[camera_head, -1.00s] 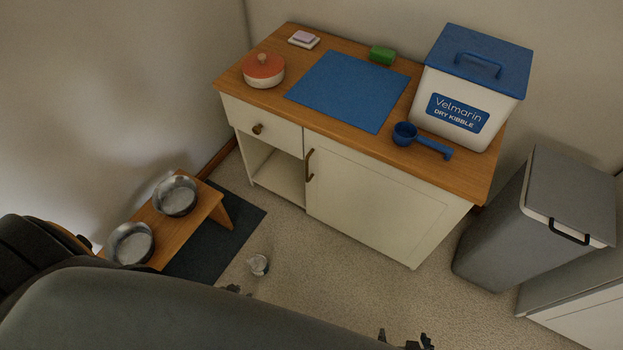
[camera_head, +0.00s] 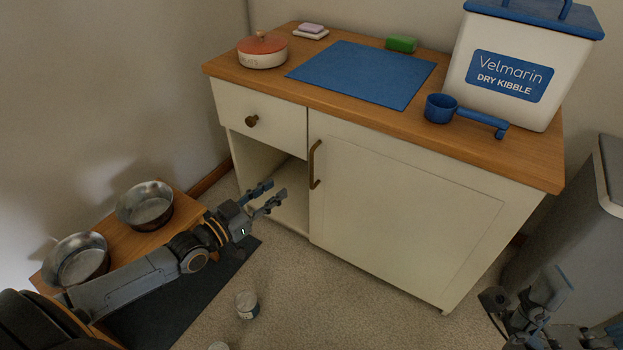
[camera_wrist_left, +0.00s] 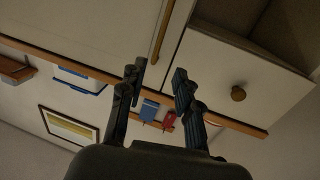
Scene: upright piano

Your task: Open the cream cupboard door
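The cream cupboard door (camera_head: 400,210) is shut on the right side of the low cabinet. Its upright brass bar handle (camera_head: 315,165) is near the door's left edge. My left gripper (camera_head: 274,189) is open and empty, left of the handle, in front of the open shelf space and apart from the cabinet. In the left wrist view the fingers (camera_wrist_left: 157,77) are spread; the handle (camera_wrist_left: 163,35) and part of the door (camera_wrist_left: 90,25) show beyond them. My right gripper (camera_head: 535,300) is at the lower right, partly cut off; its finger state is unclear.
A drawer with a round knob (camera_head: 251,121) is above the open shelf space (camera_head: 290,205). A grey bin (camera_head: 585,200) stands to the right. A bowl stand with two metal bowls (camera_head: 145,205) is at left. A can (camera_head: 246,304) is on the floor before the cabinet.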

